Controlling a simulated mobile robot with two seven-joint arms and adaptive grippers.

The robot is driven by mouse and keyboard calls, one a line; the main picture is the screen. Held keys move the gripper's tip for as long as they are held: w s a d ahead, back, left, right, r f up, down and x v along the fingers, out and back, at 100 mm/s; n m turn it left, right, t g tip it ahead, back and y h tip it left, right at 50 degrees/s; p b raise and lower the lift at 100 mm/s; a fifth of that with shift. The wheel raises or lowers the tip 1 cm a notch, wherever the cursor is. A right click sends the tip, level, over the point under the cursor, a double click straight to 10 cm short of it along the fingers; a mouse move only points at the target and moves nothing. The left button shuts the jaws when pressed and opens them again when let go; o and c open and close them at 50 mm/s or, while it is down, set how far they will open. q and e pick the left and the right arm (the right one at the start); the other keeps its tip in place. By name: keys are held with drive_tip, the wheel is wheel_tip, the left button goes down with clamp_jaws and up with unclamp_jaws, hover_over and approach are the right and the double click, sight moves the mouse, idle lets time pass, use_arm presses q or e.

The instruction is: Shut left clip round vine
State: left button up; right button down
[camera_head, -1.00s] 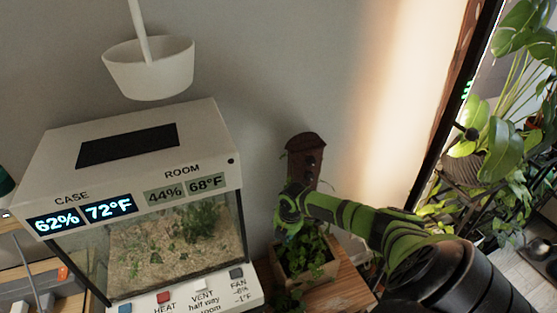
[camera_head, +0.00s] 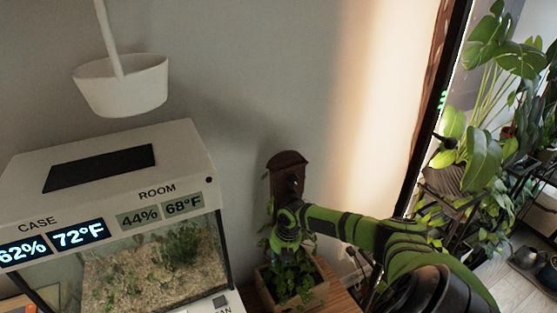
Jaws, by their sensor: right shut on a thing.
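A dark brown board (camera_head: 286,167) stands upright behind a wooden planter (camera_head: 311,300) of leafy green vine (camera_head: 289,278). My right gripper (camera_head: 281,236), at the end of a green and black arm, is at the front of the board's lower part, just above the leaves. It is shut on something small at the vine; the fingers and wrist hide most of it. The left clip cannot be made out there. My left gripper is not in view.
A white-topped glass case (camera_head: 190,148) with lit displays stands left of the planter. A white hanging pot (camera_head: 121,88) is above it. A dark upright frame (camera_head: 433,115) and large leafy plants (camera_head: 484,155) are at the right.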

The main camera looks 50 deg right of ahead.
drive_tip(key=shift+d+r, duration=0.1)
drive_tip(key=shift+d, duration=0.3)
drive_tip(key=c, duration=1.1)
unclamp_jaws()
drive_tip(key=shift+w, duration=0.1)
drive_tip(key=shift+a, duration=0.2)
drive_tip(key=r, duration=0.4)
drive_tip(key=s+r, duration=0.1)
drive_tip(key=r, duration=0.2)
drive_tip(key=s+r, duration=0.1)
drive_tip(key=r, duration=0.3)
drive_tip(key=shift+s+d+r, duration=0.1)
drive_tip(key=shift+d+r, duration=0.15)
drive_tip(key=shift+r, duration=0.05)
